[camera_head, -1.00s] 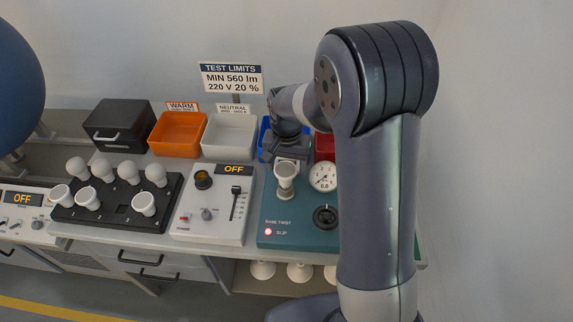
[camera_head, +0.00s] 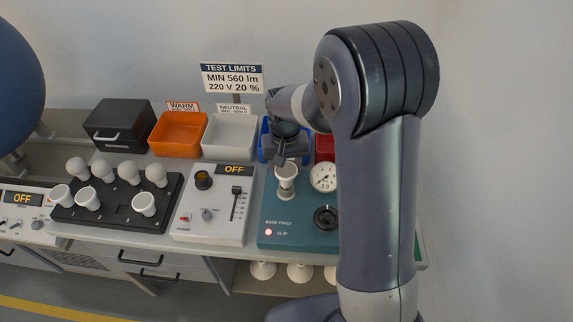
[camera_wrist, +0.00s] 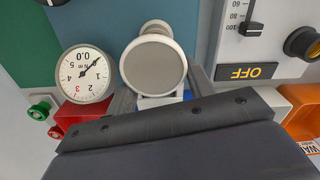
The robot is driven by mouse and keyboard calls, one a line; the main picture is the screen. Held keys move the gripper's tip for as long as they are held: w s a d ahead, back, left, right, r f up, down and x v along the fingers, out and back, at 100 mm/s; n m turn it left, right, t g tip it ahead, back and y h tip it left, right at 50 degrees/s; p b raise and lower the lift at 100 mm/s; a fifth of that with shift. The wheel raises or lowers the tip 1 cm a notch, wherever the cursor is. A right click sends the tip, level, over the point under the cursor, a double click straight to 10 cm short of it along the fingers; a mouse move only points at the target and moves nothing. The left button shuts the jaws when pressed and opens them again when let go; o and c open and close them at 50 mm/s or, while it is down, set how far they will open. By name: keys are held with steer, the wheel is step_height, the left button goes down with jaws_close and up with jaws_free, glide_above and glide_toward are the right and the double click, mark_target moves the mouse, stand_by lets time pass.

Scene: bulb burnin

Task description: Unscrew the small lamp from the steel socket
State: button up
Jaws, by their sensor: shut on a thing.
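The small lamp (camera_head: 286,170), white with a round flat face, stands upright in the teal "BASE TWIST" unit (camera_head: 280,215). In the wrist view the lamp (camera_wrist: 153,65) shows its grey face and pale rim between my finger tips. My gripper (camera_head: 285,157) comes from behind and above and is shut on the lamp; its fingers also show in the wrist view (camera_wrist: 157,95). The steel socket under the lamp is mostly hidden, so I cannot tell how far the lamp sits in it.
A round gauge (camera_head: 323,177) and black knob (camera_head: 326,217) are close right of the lamp. A lit lamp (camera_head: 268,232) marks "SLIP". A white control box (camera_head: 215,205) reading OFF and a black bulb rack (camera_head: 118,200) stand left. Blue (camera_head: 264,140) and red (camera_head: 324,147) bins are behind.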

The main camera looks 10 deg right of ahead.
steer(key=n, duration=0.4)
steer(key=s+n, duration=0.1)
steer(key=n, duration=0.2)
steer(key=shift+a+f, duration=0.15)
steer(key=shift+a, duration=0.15)
steer(key=n, duration=0.6)
steer(key=shift+s+a, duration=0.3)
steer(key=shift+s, duration=0.1)
steer(key=shift+o, duration=0.3)
steer(key=shift+w+r+p, duration=0.2)
steer(key=shift+r+p, duration=1.1)
steer(key=shift+r, duration=0.65)
steer(key=o, duration=0.8)
steer(key=shift+s, duration=0.2)
steer(key=shift+o, duration=1.2)
steer(key=shift+w, duration=0.1)
steer(key=shift+r, duration=0.1)
